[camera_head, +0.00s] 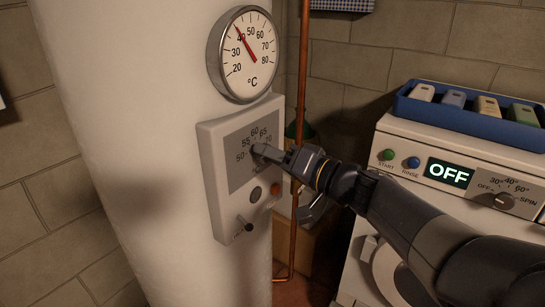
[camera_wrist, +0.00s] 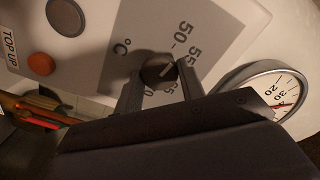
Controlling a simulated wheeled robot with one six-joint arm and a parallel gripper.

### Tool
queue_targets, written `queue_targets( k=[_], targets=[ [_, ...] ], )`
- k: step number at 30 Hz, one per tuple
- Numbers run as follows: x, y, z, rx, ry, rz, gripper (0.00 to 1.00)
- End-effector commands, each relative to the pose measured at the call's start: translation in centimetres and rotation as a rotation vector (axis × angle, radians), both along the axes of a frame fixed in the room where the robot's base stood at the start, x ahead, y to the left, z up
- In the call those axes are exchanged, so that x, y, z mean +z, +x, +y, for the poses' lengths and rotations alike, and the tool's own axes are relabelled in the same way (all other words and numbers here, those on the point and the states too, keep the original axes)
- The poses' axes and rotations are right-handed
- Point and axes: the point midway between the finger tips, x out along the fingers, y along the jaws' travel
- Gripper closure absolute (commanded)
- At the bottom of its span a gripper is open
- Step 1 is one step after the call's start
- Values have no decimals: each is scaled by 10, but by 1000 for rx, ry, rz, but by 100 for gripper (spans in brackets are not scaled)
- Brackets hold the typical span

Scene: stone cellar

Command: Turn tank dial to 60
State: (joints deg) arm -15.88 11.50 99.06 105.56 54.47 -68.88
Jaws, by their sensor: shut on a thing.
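The white tank (camera_head: 130,120) stands at the left in the head view. Its control panel (camera_head: 218,175) carries a dial with a printed scale from 50 to 70. My gripper (camera_head: 262,152) is at this dial and mostly covers it there. In the wrist view my gripper (camera_wrist: 160,88) is shut on the dark round dial knob (camera_wrist: 157,72), one finger on each side. A pale line on the knob points up and right, roughly toward the 55 side. The exact setting cannot be told, as a finger hides part of the scale.
A round thermometer (camera_head: 243,54) above the panel reads about 40. Below the dial are a grey button (camera_head: 256,194), an orange button (camera_head: 275,188) and a small lever (camera_head: 244,224). A copper pipe (camera_head: 301,100) runs beside the tank. A white washing machine (camera_head: 450,150) stands at right, bearing a blue tray (camera_head: 460,118).

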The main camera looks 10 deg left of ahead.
Motion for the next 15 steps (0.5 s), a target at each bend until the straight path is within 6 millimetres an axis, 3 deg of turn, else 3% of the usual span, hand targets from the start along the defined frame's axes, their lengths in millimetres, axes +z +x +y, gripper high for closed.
queue_targets(
  k=[15],
  targets=[
    [-3,0,0,-1,156,376,85]
  ],
)
